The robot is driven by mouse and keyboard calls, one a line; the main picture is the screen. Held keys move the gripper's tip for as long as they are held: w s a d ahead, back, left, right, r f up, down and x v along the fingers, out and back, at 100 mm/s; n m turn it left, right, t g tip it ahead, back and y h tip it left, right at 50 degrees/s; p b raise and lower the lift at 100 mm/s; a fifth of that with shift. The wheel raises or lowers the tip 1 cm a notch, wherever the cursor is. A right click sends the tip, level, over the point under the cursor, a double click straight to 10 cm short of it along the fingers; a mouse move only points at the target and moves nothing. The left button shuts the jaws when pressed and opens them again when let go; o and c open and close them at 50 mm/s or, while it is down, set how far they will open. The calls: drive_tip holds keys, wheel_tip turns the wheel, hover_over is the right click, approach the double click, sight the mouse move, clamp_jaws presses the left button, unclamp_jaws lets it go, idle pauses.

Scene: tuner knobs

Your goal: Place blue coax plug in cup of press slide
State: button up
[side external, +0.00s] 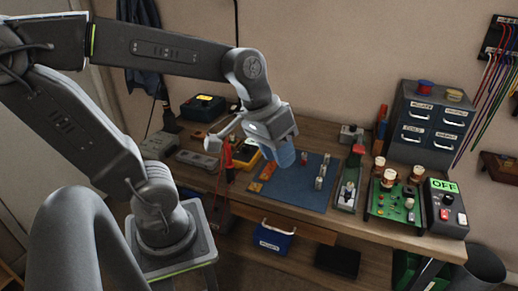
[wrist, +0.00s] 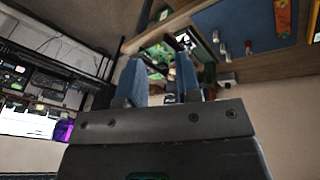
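My gripper (side external: 284,157) hangs above the left part of the blue mat in the side view. In the wrist view its two blue fingers (wrist: 160,80) stand apart with nothing held between them. Small upright plugs stand on the mat: a reddish one (side external: 304,158) and a short row of greyish ones (side external: 320,183). They are too small to tell which is the blue coax plug. What looks like the press slide (side external: 348,190), a narrow green-based device with a red top part, stands right of the mat. Its cup is not clearly visible.
Right of the press are a green circuit board (side external: 392,210) with copper-coloured knobs and a box with a lit OFF sign (side external: 445,208). A grey drawer cabinet (side external: 430,125) stands behind. A yellow meter (side external: 245,153) is left of the mat (side external: 285,193). The mat's front is clear.

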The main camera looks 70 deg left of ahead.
drive_tip(key=s+m, duration=0.1)
drive_tip(key=s+m+t+y, duration=0.1)
drive_tip(key=s+t, duration=0.1)
drive_tip(key=shift+s+a+r+m+y, duration=0.3)
drive_tip(key=shift+a+r+m, duration=0.1)
drive_tip(key=shift+c, duration=0.4)
idle(0.6)
